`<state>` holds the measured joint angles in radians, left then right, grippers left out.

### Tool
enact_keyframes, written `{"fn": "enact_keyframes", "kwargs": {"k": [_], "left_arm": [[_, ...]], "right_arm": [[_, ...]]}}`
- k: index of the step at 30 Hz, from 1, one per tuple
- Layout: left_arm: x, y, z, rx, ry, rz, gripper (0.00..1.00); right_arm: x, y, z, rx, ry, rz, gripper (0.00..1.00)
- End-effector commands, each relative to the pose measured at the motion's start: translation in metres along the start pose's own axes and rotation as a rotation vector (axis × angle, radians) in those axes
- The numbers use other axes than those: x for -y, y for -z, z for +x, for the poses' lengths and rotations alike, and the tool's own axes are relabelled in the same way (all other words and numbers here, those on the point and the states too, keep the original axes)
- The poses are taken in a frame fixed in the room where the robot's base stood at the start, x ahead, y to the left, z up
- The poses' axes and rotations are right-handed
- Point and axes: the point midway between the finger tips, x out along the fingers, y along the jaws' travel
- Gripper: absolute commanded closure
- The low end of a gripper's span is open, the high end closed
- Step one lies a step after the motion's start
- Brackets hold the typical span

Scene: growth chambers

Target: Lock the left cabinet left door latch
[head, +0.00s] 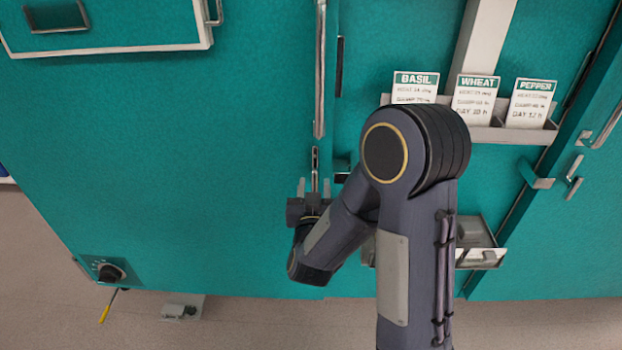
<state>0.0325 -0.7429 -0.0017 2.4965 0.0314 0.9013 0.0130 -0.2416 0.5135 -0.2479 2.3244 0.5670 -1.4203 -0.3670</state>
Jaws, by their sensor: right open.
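The teal left cabinet door (210,170) fills the left and middle of the head view. A small metal latch (315,160) stands vertical near the door's right edge, below the long vertical handle bar (320,70). My right gripper (314,186) is open, its two fingers pointing up, one on either side of the latch's lower end in the picture. I cannot tell whether they touch it. My left gripper is out of view.
A card holder (488,134) with basil (415,87), wheat (475,98) and pepper (530,102) cards is mounted at the upper right. A dark dial (110,273) sits at the door's lower left. Another latch (574,177) is at the far right. Floor shows along the bottom.

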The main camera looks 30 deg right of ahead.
Motion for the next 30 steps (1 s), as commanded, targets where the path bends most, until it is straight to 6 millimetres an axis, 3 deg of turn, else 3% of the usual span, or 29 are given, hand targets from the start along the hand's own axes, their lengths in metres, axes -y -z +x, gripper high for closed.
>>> {"fn": "enact_keyframes", "kwargs": {"k": [7,17,26,30], "left_arm": [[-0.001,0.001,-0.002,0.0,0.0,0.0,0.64],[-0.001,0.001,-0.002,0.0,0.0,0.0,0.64],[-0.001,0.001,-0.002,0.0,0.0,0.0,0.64],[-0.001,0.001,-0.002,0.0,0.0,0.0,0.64]], "right_arm": [[0.0,0.0,0.031,0.0,0.0,0.0,0.6],[0.0,0.0,0.035,0.001,0.002,0.0,0.6],[0.0,0.0,0.035,0.001,0.002,0.0,0.98],[0.0,0.0,0.035,0.001,0.002,0.0,1.0]]}}
